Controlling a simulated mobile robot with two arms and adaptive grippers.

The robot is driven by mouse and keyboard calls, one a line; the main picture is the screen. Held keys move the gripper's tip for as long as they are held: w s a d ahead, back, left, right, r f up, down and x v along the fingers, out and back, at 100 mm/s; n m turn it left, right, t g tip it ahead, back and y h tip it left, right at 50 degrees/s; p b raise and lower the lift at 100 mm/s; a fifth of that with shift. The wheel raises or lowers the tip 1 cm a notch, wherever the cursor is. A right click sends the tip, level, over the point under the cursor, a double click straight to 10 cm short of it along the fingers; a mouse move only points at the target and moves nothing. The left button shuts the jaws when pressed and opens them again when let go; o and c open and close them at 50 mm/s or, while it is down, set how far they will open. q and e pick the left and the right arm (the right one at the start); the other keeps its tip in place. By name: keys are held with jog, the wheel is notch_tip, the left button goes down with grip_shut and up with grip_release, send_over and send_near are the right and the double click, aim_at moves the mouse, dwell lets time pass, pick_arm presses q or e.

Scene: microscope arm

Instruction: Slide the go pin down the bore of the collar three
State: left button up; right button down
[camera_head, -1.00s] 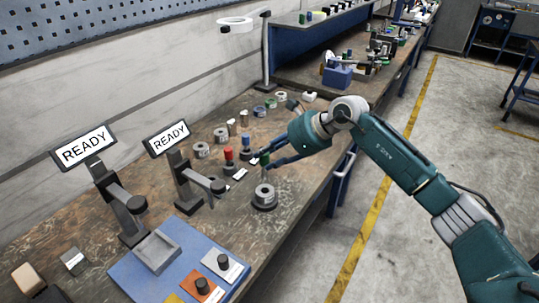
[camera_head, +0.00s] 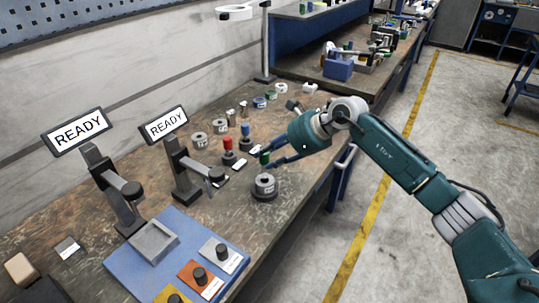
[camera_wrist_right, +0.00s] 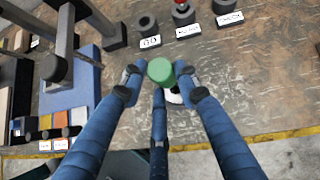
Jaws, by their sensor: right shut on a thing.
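The go pin (camera_head: 265,157) has a green handle and stands upright above the collar (camera_head: 265,184). The collar is a grey metal ring on a dark round base near the table's front edge. My right gripper (camera_head: 261,163) is shut on the green handle; in the right wrist view the handle (camera_wrist_right: 160,70) sits between the blue fingers. The pin's shank is hidden, so I cannot tell how far it is in the bore. In the wrist view the collar is mostly hidden under the handle and fingers. My left gripper is not in view.
A red-handled pin (camera_head: 228,147) and a blue-handled pin (camera_head: 245,135) stand behind the collar. Several other collars stand farther back. Two stands with READY screens (camera_head: 79,132) and a blue tray (camera_head: 128,275) are on the left.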

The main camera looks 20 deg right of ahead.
aim_at(266, 171)
jog(key=shift+b, duration=0.4)
dwell(1.1)
jog(key=shift+f+b, duration=2.1)
jog(key=shift+f, duration=0.65)
jog(key=c, duration=1.2)
grip_release()
jog(key=shift+s, duration=0.1)
jog(key=v, duration=1.2)
